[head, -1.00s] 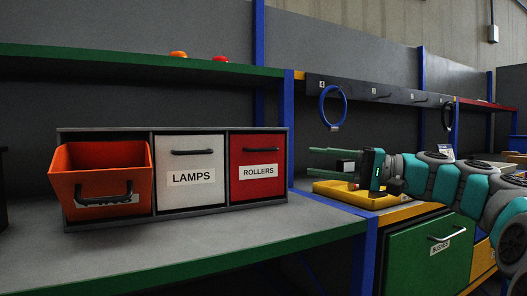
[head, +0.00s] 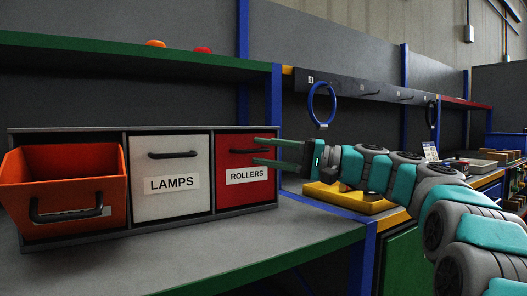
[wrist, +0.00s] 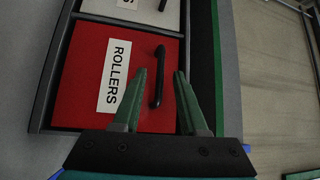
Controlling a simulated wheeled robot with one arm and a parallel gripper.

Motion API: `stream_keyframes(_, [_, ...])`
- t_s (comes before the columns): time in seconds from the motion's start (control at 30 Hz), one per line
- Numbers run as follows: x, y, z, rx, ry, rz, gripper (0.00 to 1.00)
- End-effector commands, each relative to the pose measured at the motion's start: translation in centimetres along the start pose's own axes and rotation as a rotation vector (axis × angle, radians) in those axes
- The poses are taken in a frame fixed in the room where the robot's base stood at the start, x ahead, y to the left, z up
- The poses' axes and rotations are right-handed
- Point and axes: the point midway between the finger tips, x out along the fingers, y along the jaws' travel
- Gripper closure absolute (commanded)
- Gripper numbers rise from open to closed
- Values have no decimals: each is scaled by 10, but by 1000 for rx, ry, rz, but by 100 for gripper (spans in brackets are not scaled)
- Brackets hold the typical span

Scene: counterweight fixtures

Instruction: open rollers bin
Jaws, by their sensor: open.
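The red rollers bin (head: 240,192) is the right-hand of three bins in a grey rack and is shut. Its black handle (head: 270,150) runs across the upper front above a white ROLLERS label. My gripper (head: 254,151) is open, its two green fingers reaching in from the right in front of the bin's upper right part. In the wrist view the red bin front (wrist: 82,75) is turned on its side, and the black handle (wrist: 158,77) lies ahead of and between the two open fingertips (wrist: 161,72). Whether the fingers touch the handle, I cannot tell.
The white LAMPS bin (head: 170,208) is shut beside it. The orange bin (head: 60,160) at the left is tilted open. A blue post (head: 278,105) and hanging blue ring (head: 322,103) stand close to the arm. A yellow tray (head: 350,200) lies below it. A green-edged shelf (head: 130,54) runs above.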

Motion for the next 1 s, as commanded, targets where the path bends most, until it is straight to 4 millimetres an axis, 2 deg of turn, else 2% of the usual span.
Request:
stream_keyframes(0.37, [6, 0, 0, 0, 1, 0, 59])
stream_keyframes(0.73, [6, 0, 0, 0, 1, 0, 100])
stream_keyframes(1.0, [6, 1, 0, 0, 0, 1, 100])
